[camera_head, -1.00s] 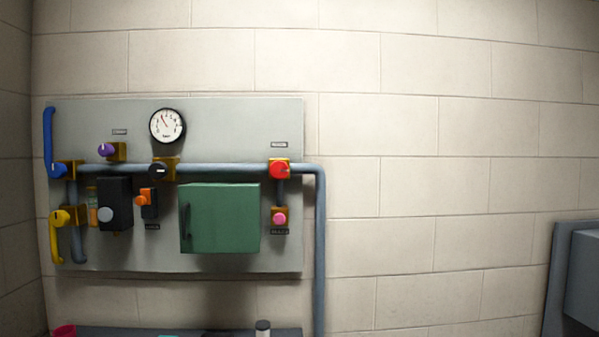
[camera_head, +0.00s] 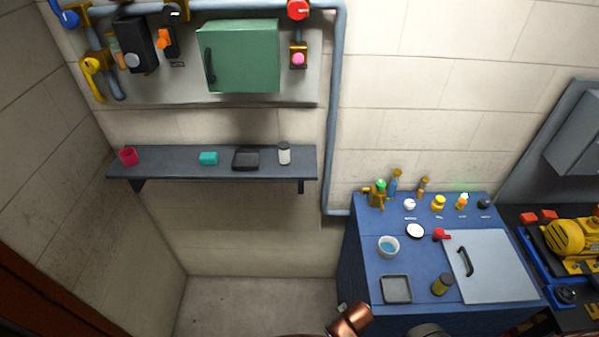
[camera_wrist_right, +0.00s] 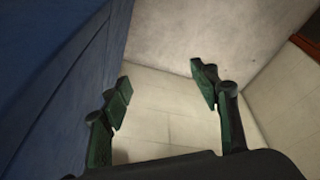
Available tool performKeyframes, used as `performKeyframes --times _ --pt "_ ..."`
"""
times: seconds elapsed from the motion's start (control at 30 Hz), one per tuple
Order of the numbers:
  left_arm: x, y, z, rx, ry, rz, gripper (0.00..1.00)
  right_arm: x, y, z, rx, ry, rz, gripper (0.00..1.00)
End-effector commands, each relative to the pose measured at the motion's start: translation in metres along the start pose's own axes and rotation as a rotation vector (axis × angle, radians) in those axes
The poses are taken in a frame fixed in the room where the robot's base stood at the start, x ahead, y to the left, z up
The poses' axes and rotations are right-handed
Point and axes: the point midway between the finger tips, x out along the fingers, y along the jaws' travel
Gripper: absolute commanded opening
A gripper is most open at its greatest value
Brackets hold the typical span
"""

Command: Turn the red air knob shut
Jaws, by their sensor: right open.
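The red knob (camera_head: 298,9) sits on a yellow fitting on the blue-grey pipe, at the top of the head view and partly cut by its upper edge. A pink knob (camera_head: 298,58) is just below it. My right gripper (camera_wrist_right: 160,82) is open and empty in the right wrist view, with its two dark green fingers apart. It is low down beside a blue cabinet side, far from the red knob. Part of a copper-coloured arm (camera_head: 350,320) of mine shows at the bottom of the head view. My left gripper is not in view.
A green box (camera_head: 240,55) is on the wall panel. A dark shelf (camera_head: 215,172) below bears several small items. A blue cabinet (camera_head: 355,245) with knobs, a bowl and a lidded top stands at right. Bare floor (camera_head: 255,305) lies left of it.

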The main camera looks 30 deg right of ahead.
Motion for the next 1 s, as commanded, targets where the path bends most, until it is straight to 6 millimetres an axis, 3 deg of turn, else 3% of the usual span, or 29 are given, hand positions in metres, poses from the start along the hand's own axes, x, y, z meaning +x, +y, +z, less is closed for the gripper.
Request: performKeyframes --times 0.03,0.27,0.4,0.57,0.77,0.87,1.0 --pt "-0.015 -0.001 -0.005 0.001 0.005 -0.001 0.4 -0.032 0.004 -0.012 0.003 0.013 0.004 0.56" --pt "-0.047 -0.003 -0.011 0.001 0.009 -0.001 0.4 -0.14 0.015 -0.059 0.004 0.07 0.024 0.56" --pt "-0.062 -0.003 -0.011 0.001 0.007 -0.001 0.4 -0.197 0.022 -0.11 -0.005 0.137 0.046 0.56" --pt "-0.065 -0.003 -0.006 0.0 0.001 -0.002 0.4 -0.225 0.026 -0.167 -0.013 0.21 0.074 0.56" --pt "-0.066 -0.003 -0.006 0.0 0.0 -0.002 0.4 -0.26 0.033 -0.252 -0.017 0.323 0.124 0.56" --pt "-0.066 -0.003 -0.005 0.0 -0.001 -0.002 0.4 -0.287 0.038 -0.308 -0.013 0.402 0.162 0.56" --pt "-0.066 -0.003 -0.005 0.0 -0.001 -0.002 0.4 -0.348 0.048 -0.395 0.015 0.539 0.231 0.56"
